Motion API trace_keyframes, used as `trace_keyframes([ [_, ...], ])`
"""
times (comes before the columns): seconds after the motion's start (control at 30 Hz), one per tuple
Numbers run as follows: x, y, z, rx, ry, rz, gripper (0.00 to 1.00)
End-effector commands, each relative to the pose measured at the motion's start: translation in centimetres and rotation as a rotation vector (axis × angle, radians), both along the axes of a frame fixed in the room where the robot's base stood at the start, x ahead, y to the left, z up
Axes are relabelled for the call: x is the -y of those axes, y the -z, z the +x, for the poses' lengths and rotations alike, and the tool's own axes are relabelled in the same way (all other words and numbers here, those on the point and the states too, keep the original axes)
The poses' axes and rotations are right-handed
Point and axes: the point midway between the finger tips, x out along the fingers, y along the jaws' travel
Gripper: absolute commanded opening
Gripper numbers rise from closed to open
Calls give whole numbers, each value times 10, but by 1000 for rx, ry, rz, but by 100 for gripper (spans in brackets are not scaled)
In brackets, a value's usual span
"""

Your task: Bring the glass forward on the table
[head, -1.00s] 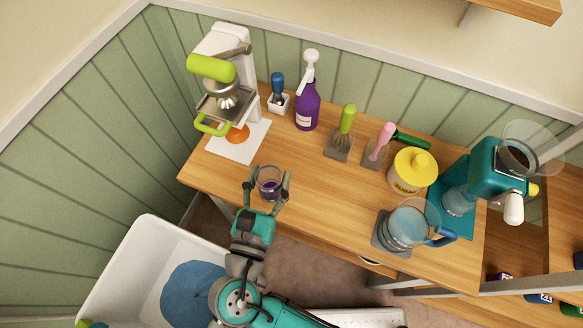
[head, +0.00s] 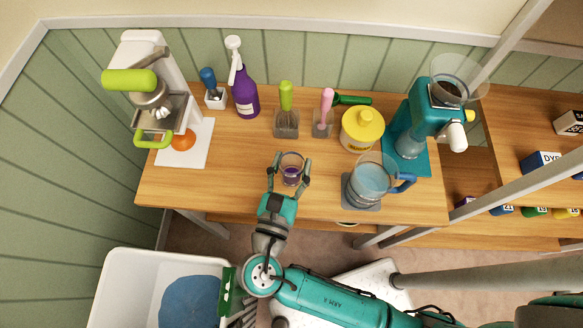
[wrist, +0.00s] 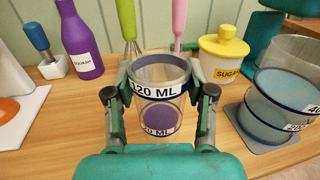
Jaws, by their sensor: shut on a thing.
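The glass (head: 291,171) is a clear measuring cup with a dark rim band and a purple disc or content at its bottom. In the wrist view the glass (wrist: 158,98) shows the marking "120 ML" and stands upright between my fingers. My gripper (head: 288,176) is shut on the glass, one finger on each side. The glass is over the front part of the wooden table (head: 235,180); I cannot tell whether its base touches the surface. In the wrist view my gripper (wrist: 158,100) hides part of its sides.
A blue-handled jug (head: 371,179) stands to the right of the glass, with a yellow-lidded sugar pot (head: 362,130) behind it. A green whisk (head: 286,110), a pink utensil (head: 326,112) and a purple squash bottle (head: 244,92) stand behind. Table left of the glass is clear.

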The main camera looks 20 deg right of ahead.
Motion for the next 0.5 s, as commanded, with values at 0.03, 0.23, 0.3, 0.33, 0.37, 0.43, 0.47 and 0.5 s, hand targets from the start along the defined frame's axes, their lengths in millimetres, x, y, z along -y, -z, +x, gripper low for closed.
trace_keyframes([
  [0.03,0,6,0,-3,0,-4,10],
  [0.23,0,31,0,-2,-1,-2,10],
  [0.3,0,34,0,-1,-1,-1,10],
  [0.33,0,35,0,-1,-1,-1,10],
  [0.37,0,35,0,0,-1,0,10],
  [0.43,0,34,0,0,-1,0,10],
  [0.47,0,34,0,0,-1,0,10],
  [0.5,0,34,0,0,-1,0,10],
])
